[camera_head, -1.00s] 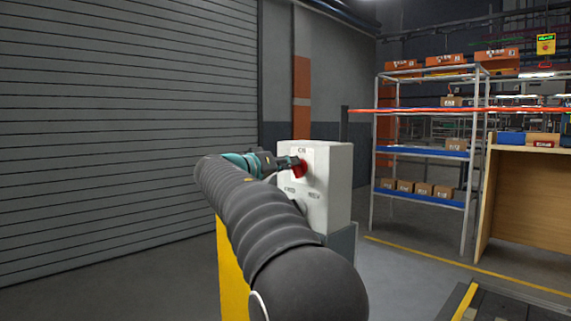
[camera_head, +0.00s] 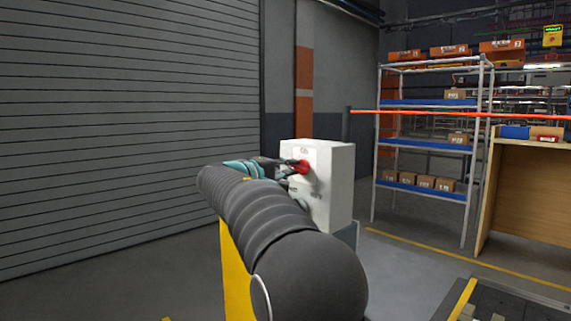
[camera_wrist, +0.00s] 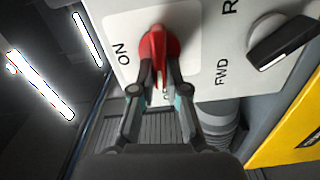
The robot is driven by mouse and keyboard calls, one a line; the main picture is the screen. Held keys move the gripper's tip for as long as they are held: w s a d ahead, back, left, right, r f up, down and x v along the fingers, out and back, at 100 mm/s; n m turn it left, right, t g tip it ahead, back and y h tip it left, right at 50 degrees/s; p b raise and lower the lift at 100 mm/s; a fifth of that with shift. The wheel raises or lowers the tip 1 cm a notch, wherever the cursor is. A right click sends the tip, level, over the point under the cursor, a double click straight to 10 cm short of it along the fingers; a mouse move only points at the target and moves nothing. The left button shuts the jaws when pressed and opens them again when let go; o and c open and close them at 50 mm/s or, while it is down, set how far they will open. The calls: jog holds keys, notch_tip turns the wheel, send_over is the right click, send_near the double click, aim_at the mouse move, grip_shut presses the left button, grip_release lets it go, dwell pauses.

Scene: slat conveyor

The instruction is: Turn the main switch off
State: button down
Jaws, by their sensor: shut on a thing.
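The main switch is a red handle (camera_head: 301,167) on the front of a white control box (camera_head: 336,178). In the wrist view the red handle (camera_wrist: 157,46) sits on a red round base, beside the printed word ON. My gripper (camera_head: 288,170) is at the box front. In the wrist view my gripper (camera_wrist: 161,82) has its two fingers on either side of the handle's lower end, shut on it. A label between the fingers is mostly hidden.
A black selector knob (camera_wrist: 284,40) with FWD lettering is on the same box. A yellow panel (camera_wrist: 290,130) lies near it. A shelf rack (camera_head: 425,145) with cartons stands at the right, and a roller shutter (camera_head: 120,120) at the left.

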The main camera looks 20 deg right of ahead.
jog(key=shift+s+d+n, duration=0.15)
jog(key=shift+d+n, duration=0.05)
jog(key=shift+n, duration=0.4)
jog(key=shift+f, duration=0.1)
jog(key=c, duration=1.2)
grip_release()
jog(key=shift+d, duration=0.15)
jog(key=shift+a+n, duration=0.25)
jog(key=shift+n, duration=0.05)
jog(key=shift+p, duration=0.3)
jog(key=v, duration=1.2)
